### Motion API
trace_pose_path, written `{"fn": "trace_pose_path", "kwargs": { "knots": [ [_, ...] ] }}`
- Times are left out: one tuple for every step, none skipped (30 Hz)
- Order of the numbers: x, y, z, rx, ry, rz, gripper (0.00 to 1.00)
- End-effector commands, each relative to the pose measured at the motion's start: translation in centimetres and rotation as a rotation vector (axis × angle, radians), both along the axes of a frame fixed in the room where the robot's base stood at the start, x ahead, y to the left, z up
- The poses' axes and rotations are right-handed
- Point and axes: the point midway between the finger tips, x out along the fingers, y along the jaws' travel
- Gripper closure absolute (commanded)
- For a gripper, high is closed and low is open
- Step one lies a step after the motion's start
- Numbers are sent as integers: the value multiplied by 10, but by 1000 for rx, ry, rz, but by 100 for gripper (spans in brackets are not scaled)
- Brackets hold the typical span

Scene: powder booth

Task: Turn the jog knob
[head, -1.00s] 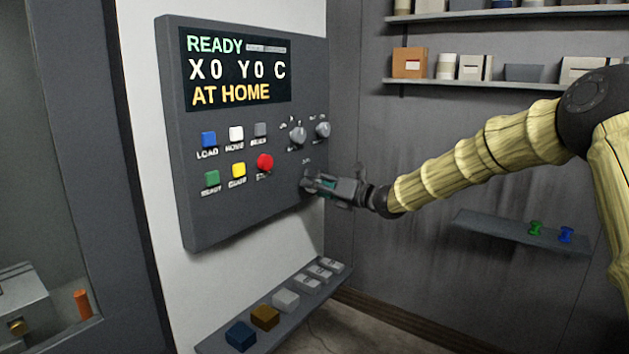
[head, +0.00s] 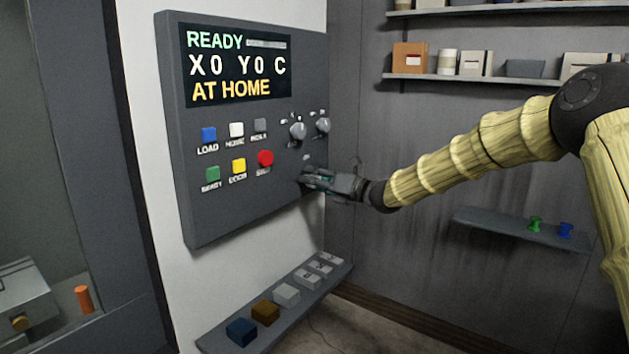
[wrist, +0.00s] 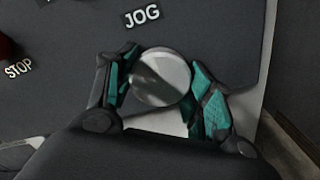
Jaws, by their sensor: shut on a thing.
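The jog knob (wrist: 161,77) is a round, light grey knob on the dark control panel (head: 250,210), just below the JOG label (wrist: 142,16) in the wrist view. My gripper (wrist: 163,85) has its teal-padded fingers on both sides of the knob, shut on it. In the head view my gripper (head: 308,180) reaches the lower right part of the panel from the right, and it hides the knob there.
Two other knobs (head: 298,131) sit above my gripper. The red stop button (head: 265,158) and several coloured buttons are to the left. A display (head: 237,66) reads READY, X0 Y0 C, AT HOME. A ledge with several blocks (head: 286,294) juts out below the panel.

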Motion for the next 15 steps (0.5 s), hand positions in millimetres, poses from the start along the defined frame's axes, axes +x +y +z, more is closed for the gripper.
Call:
{"fn": "trace_pose_path", "kwargs": {
  "knots": [
    [0,-1,-1,6,10,-2,72],
    [0,-1,-2,10,16,-2,72],
    [0,-1,-2,18,29,-1,72],
    [0,0,-2,26,39,-1,72],
    [0,0,-2,34,50,-1,72],
    [0,0,-2,48,68,0,72],
    [0,0,-3,59,83,0,72],
    [0,0,-3,71,100,0,72],
    [0,0,-3,87,123,-1,72],
    [0,0,-3,101,143,-1,72],
    [0,0,-3,115,162,-1,72],
    [0,0,-3,135,191,0,72],
    [0,0,-3,152,212,-1,72],
    [0,0,-3,169,236,-1,72],
    [0,0,-2,192,266,0,72]
  ]
}}
